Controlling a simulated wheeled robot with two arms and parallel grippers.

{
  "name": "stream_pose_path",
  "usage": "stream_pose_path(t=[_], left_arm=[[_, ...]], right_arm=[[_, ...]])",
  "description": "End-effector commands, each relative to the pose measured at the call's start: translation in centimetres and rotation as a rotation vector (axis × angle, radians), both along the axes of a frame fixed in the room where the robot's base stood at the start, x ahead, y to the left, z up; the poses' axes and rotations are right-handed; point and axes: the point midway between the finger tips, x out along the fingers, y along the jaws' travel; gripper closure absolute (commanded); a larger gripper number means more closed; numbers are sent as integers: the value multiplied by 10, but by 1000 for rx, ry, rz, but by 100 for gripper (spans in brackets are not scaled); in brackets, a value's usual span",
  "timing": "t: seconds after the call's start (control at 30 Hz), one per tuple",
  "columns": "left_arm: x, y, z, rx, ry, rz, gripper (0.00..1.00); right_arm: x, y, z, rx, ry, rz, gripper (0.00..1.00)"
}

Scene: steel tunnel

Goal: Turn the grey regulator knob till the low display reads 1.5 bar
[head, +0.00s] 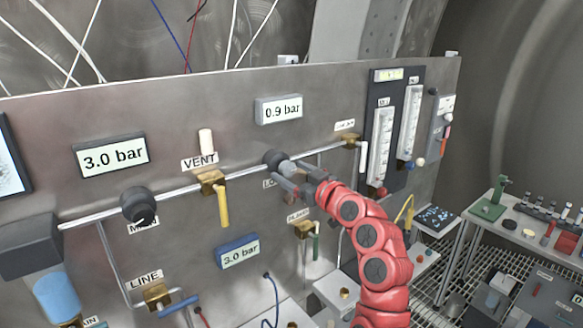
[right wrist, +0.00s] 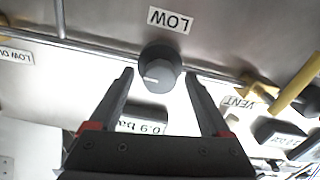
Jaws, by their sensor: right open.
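In the head view the knob (head: 274,157) sits on the pipe below the low display (head: 279,109), which reads 0.9 bar. My right gripper (head: 291,177) is open in front of the knob. In the right wrist view its fingertips (right wrist: 159,76) are on either side of the knob, with gaps visible. I cannot tell how far they reach along it. My left gripper is not in view.
A second dark knob (head: 138,205) sits on the pipe at left, below a 3.0 bar display (head: 111,155). A yellow-handled VENT valve (head: 222,203) is close left of my right gripper. Flow tubes (head: 382,145) stand to the right. A blue-framed display (head: 238,252) reads 3.0 bar.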

Motion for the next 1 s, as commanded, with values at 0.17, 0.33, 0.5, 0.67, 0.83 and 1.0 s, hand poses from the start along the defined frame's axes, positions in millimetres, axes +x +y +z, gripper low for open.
stream_pose_path(t=[0.17,0.33,0.5,0.67,0.83,1.0], left_arm=[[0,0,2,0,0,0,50],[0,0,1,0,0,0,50],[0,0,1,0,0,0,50],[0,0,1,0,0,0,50],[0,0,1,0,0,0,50],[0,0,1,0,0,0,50]], right_arm=[[3,2,0,1,-1,-1,19],[3,2,0,1,-1,-1,19],[3,2,0,1,-1,-1,47],[3,2,0,1,-1,-1,76],[3,2,0,1,-1,-1,100],[3,2,0,8,4,-1,100]])
